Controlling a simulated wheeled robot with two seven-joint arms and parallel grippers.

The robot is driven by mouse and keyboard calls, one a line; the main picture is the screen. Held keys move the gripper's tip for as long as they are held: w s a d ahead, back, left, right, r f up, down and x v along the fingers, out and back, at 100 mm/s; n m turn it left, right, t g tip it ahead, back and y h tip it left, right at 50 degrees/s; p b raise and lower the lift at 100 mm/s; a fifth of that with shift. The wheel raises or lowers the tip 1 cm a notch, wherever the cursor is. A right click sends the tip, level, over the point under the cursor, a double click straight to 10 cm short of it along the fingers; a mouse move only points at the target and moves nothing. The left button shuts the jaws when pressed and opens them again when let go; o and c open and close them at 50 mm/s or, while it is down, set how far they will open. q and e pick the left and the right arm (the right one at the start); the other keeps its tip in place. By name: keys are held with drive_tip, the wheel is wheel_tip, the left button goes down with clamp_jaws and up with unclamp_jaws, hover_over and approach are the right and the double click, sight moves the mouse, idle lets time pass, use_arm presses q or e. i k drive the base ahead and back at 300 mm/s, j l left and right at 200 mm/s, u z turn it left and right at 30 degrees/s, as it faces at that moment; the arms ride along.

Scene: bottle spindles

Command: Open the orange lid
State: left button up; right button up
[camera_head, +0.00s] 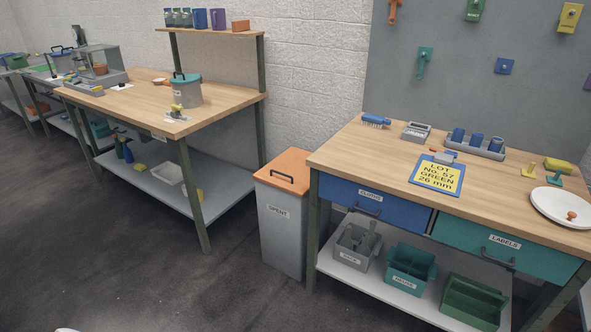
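The orange lid (289,168) lies shut on top of a tall grey bin (281,236) labelled SPENT. The lid has a dark bar handle (282,177) on its top, toward the front edge. The bin stands upright on the floor between two wooden-topped workbenches. Neither of my grippers shows in the head view.
The right workbench (384,160) stands close beside the bin, with a blue drawer (345,200) and a green drawer (480,243). The left workbench (135,105) is behind and left. Dark floor (150,265) in front of the bin is clear.

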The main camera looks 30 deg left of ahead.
sight(289, 172)
drive_tip(key=i+j+u, duration=0.4)
drive_tip(key=i+j, duration=0.25)
drive_tip(key=i, duration=0.2)
